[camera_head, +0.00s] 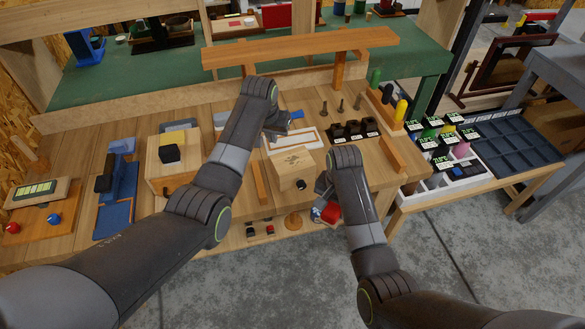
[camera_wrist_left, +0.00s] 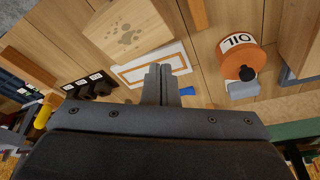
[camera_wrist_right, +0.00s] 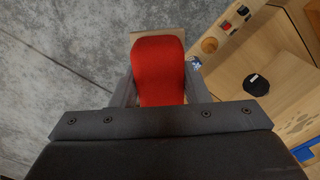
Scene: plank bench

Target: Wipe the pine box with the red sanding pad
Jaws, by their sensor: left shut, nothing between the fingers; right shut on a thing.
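My right gripper (camera_head: 322,206) is shut on the red sanding pad (camera_wrist_right: 158,68), which shows red in the head view (camera_head: 331,212). It holds the pad in front of the box, past the bench's front edge, apart from the box. My left gripper (camera_wrist_left: 158,82) is shut and empty behind the box, partly hidden by my arm in the head view.
A white tray with an orange border (camera_wrist_left: 150,66) lies behind the box. An orange tin (camera_wrist_left: 243,58) stands near my left gripper. Black holders (camera_head: 354,129) sit to the right. Another wooden box (camera_head: 160,172) with a black block stands to the left.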

